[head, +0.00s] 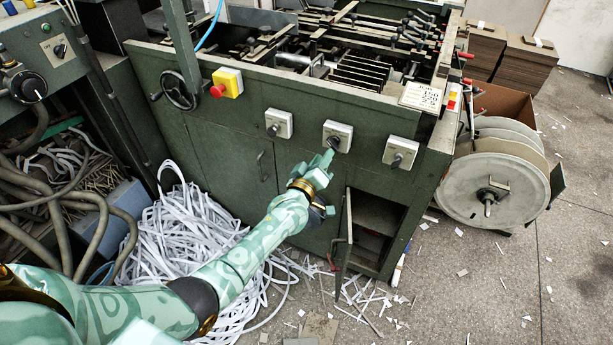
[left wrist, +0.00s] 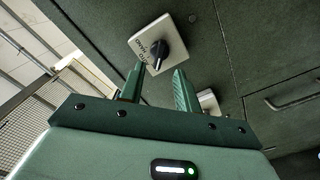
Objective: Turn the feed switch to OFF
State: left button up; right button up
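Three rotary switches on pale square plates sit on the front of the green machine: a left one (head: 279,123), a middle one (head: 337,136) and a right one (head: 400,152). Their labels are too small to read in the head view. My left gripper (head: 327,155) is at the middle switch, just below its knob. In the left wrist view, a switch plate (left wrist: 145,44) with a black knob (left wrist: 158,57) lies ahead of the fingertips (left wrist: 159,69). The fingers are apart with nothing between them; contact with the knob cannot be told. My right gripper is out of view.
A red stop button on a yellow box (head: 228,83) and a handwheel (head: 178,91) are left of the switches. White paper strips (head: 190,230) heap on the floor. An open compartment (head: 375,222) is below, and a large reel (head: 490,190) stands at right.

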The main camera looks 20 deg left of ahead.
pick_arm(q)
jog(key=s+p, duration=0.3)
jog(key=s, duration=0.8)
jog(key=shift+a, duration=0.2)
jog(key=shift+s, duration=0.1)
